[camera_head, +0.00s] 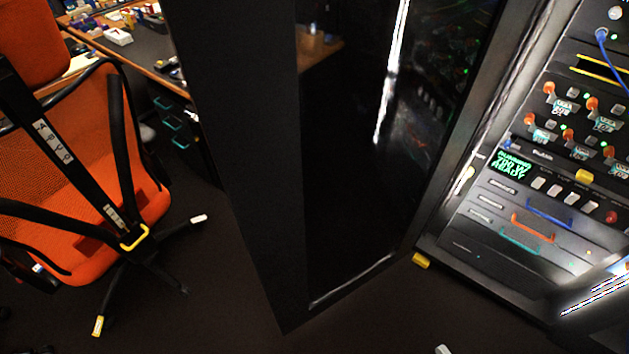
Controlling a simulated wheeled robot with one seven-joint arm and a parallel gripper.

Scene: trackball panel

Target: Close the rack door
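The rack door (250,150) is a tall dark panel with a black frame and a glossy, reflective glass pane (370,170). It stands open, swung out to the left of the rack (480,265) and angled toward me. Its right edge is beside the rack's left upright; its free left edge stands out over the dark floor. The rack's front is exposed, showing modules with orange knobs, a green-lit display (512,163) and coloured handles. I cannot make out my gripper in this view.
An orange office chair (85,180) with black arms stands left of the door, its wheeled base spread on the floor. A cluttered desk (140,50) is behind it. A small pale object (443,349) shows at the bottom edge. The floor before the door is clear.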

